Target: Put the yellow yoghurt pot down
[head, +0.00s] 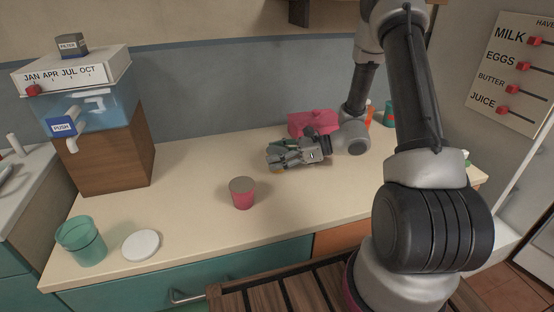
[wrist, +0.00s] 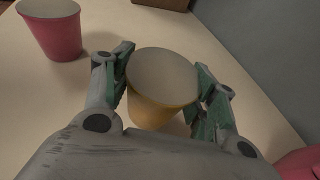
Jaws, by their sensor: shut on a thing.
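The yellow yoghurt pot (wrist: 160,102) is upright between the two fingers of my gripper (wrist: 163,100) in the wrist view. It has a pale grey lid. My gripper is shut on the pot's sides. In the head view my gripper (head: 278,158) is low over the counter (head: 185,190), right of the middle. There it hides nearly all of the yellow pot; only a small yellowish bit (head: 279,171) shows below the fingers. I cannot tell whether the pot's base touches the counter.
A red pot with a grey lid (head: 242,194) stands in front and to the left. A teal cup (head: 82,243) and a white disc (head: 141,245) are at the front left. A water dispenser (head: 95,130) is at the back left. A pink object (head: 312,122) lies behind my gripper.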

